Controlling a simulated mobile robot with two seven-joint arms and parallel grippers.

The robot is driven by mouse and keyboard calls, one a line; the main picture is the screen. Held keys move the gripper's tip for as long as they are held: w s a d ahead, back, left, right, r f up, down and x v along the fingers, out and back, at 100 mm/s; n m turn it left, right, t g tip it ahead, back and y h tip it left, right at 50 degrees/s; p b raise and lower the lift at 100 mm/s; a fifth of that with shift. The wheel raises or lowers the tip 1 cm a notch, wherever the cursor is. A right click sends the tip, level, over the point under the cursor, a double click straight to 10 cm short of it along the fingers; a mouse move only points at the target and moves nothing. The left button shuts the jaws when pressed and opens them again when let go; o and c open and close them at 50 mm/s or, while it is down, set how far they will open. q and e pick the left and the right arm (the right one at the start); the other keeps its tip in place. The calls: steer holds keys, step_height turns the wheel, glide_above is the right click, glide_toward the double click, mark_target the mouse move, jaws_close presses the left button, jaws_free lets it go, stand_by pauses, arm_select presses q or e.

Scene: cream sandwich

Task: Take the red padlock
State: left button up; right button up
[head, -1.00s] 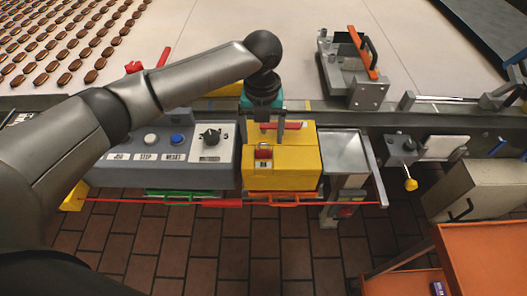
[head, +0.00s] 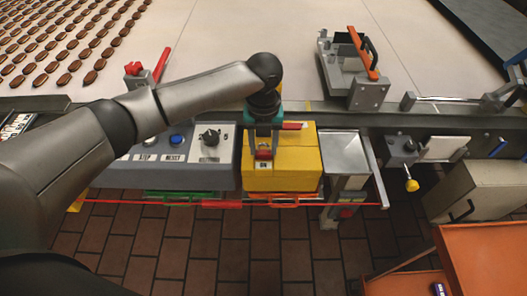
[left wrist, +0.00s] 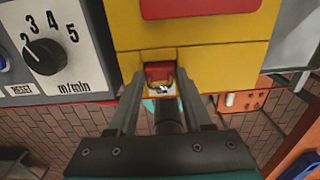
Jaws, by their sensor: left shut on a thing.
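The red padlock (head: 263,154) is on the front of the yellow box, above a small "ON" label. In the left wrist view the padlock (left wrist: 159,70) shows between the two fingers, with a dark shackle loop near its lower side. My left gripper (head: 264,143) comes down over the front of the yellow box. It is shut on the padlock, with one finger on each side, as the left wrist view (left wrist: 160,78) also shows. The fingers partly hide the padlock in the head view. My right gripper is not in view.
A grey control panel (head: 212,165) with a dial adjoins on the left, a metal tray (head: 344,150) on the right. A red rod (head: 335,205) runs below. The conveyor (head: 245,35) lies behind.

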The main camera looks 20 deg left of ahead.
arm_select(q)
jaws_close()
steer(key=shift+r, duration=0.1)
